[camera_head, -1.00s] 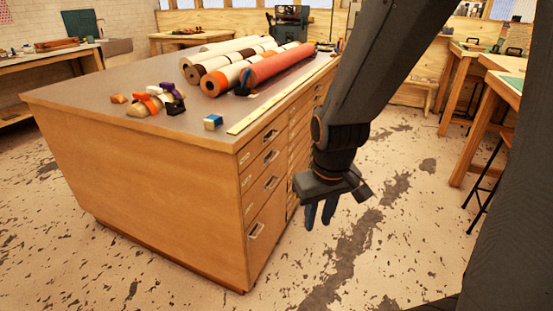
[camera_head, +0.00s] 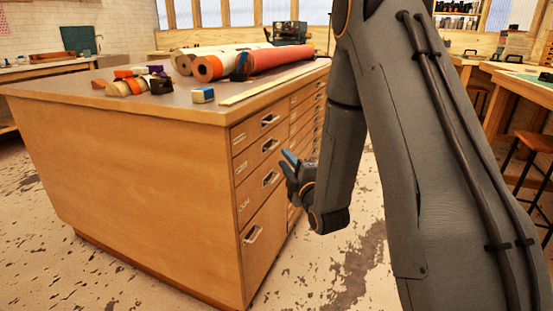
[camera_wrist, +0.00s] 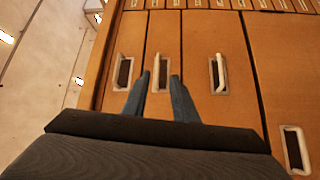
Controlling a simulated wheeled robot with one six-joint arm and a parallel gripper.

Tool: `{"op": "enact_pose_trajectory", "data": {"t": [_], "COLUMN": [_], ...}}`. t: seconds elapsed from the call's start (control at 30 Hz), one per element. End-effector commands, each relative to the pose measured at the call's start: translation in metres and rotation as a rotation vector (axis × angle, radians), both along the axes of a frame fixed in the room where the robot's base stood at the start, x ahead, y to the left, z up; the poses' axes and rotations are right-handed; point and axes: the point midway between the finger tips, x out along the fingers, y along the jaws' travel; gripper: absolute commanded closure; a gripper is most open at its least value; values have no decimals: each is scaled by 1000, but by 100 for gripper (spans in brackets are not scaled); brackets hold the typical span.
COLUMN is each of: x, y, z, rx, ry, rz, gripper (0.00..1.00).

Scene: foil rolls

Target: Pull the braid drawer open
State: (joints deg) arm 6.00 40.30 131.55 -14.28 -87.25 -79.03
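The wooden cabinet (camera_head: 140,180) has a column of shut drawers at its right front, each with a metal pull handle. I cannot read the labels, so I cannot tell which one is the braid drawer. My gripper (camera_head: 285,158) points at the drawer fronts, near the second handle (camera_head: 270,145) and third handle (camera_head: 270,179) from the top. In the wrist view my gripper (camera_wrist: 160,75) has its two fingers apart, with the second drawer's handle (camera_wrist: 160,72) showing between the tips. Contact is not visible. Neighbouring handles lie to the left (camera_wrist: 124,70) and right (camera_wrist: 218,74).
Foil rolls (camera_head: 280,58), a blue-and-white block (camera_head: 203,95) and a long yellow strip (camera_head: 265,88) lie on the cabinet top. A deep bottom drawer (camera_head: 262,240) is below. Benches and a stool (camera_head: 535,142) stand at the right. Floor before the drawers is clear.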

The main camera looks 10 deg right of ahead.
Motion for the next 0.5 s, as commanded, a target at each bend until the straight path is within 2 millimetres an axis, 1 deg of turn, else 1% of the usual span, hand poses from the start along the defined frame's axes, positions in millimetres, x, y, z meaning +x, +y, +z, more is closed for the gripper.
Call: {"op": "enact_pose_trajectory", "data": {"t": [0.03, 0.17, 0.27, 0.5], "x": [1, 8, 21, 57], "y": [0, 2, 4, 10], "z": [-2, 1, 3, 8], "rx": [-11, -23, -23, -22], "ry": [-20, -42, -43, -42], "rz": [1, 3, 2, 3], "gripper": [74, 74, 74, 74]}}
